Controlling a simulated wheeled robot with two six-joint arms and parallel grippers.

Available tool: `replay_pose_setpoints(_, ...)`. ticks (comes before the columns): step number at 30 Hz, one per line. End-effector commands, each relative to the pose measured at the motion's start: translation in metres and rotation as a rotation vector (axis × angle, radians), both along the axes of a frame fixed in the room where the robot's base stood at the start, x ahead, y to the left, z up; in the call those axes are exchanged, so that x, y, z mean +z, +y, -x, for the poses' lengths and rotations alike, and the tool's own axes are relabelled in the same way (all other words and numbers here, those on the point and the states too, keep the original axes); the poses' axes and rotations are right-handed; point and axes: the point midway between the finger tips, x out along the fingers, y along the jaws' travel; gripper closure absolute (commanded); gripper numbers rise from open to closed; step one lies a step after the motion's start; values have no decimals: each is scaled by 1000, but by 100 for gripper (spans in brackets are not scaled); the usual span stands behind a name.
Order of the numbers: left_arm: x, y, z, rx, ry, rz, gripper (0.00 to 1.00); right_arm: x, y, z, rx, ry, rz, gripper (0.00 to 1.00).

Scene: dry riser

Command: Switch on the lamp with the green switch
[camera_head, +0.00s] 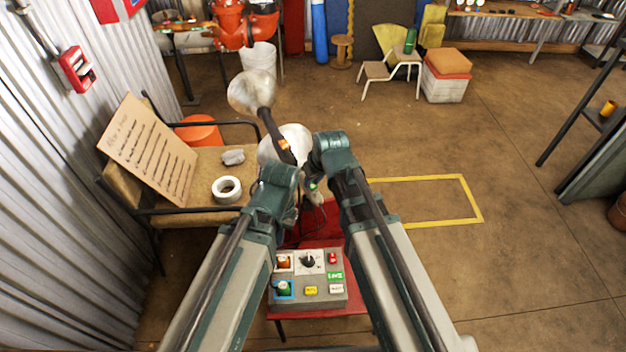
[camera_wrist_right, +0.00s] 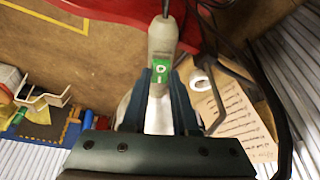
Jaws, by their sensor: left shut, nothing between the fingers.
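A lamp with a pale metal shade (camera_head: 253,92) and a dark stem with an orange patch stands beyond my grippers; I cannot tell whether it is lit. A rounded white part (camera_head: 285,146) shows below the shade. A light grey in-line switch body with a green switch (camera_wrist_right: 158,72) shows in the right wrist view. My right gripper (camera_wrist_right: 161,70) has its fingers on both sides of this body and appears shut on it. My left gripper (camera_head: 297,195) is shut and empty, close to the right one; its fingertips are partly hidden.
A grey control box (camera_head: 322,300) with coloured buttons sits on a red seat (camera_head: 325,226) below my grippers. A bench at left holds a white tape roll (camera_head: 227,189), a grey lump (camera_head: 233,157) and a written board (camera_head: 147,150).

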Motion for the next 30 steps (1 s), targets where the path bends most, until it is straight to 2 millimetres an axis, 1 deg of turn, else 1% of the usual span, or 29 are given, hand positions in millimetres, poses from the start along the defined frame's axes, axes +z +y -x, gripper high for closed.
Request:
replay_pose_setpoints(8,2,0,0,0,0,0,100,1,1,-1,0,9,4,100)
replay_pose_setpoints(12,11,0,0,0,0,0,100,4,3,-8,2,90,39,100)
replay_pose_setpoints(18,14,0,0,0,0,0,100,2,3,-8,0,175,75,100)
replay_pose_setpoints(27,14,0,0,0,0,0,100,1,2,-6,0,181,78,100)
replay_pose_setpoints(28,14,0,0,0,0,0,100,1,2,-6,0,181,78,67)
replay_pose_setpoints(30,14,0,0,0,0,0,100,1,2,-6,0,180,77,55)
